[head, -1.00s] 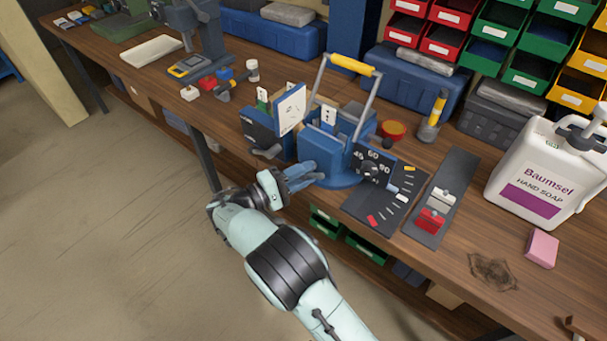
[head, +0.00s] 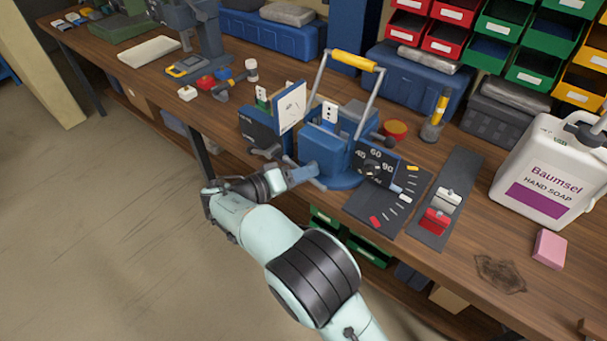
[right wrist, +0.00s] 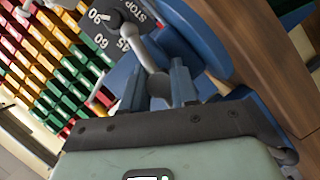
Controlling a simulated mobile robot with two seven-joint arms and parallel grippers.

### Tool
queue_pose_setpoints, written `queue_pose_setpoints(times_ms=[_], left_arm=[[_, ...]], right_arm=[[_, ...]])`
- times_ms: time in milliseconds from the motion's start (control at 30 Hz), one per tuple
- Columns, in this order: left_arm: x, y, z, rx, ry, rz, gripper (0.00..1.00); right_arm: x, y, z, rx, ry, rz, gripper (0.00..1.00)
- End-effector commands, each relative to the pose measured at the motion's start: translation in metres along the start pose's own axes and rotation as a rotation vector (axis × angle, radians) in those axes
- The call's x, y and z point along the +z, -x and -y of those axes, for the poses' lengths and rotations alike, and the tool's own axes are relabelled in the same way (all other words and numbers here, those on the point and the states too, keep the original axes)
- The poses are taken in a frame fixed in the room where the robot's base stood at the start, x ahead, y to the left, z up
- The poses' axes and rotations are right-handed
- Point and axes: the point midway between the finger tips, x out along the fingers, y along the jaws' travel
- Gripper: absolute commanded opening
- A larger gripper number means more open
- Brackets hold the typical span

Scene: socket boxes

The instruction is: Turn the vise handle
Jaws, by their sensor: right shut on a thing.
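The blue vise (head: 318,142) stands at the front edge of the wooden bench, with its jaws upward. Its grey handle (right wrist: 143,47) shows in the right wrist view as a bar running down from a round pivot beside a black dial. My right gripper (head: 306,174) is at the vise's front, low near the bench edge. In the right wrist view its two blue fingers (right wrist: 158,85) are shut on the rounded end of the handle, one on each side. In the head view the gripper mostly hides the handle. My left gripper is not in view.
A yellow-gripped frame (head: 352,61) rises behind. A soap jug (head: 548,170) stands at right. Open floor lies left.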

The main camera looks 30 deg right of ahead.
Motion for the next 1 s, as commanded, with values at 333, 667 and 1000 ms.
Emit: queue_pose_setpoints(times_ms=[333, 667, 1000], left_arm=[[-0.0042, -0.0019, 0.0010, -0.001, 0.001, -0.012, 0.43], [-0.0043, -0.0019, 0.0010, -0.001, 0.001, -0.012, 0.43], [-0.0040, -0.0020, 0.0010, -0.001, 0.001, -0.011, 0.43]], right_arm=[[0.0019, 0.0028, -0.0003, -0.019, -0.042, 0.005, 0.00], [0.0025, 0.0025, 0.0003, -0.019, -0.040, 0.006, 0.38], [0.0015, 0.0010, 0.0004, -0.018, -0.041, 0.004, 0.60]])
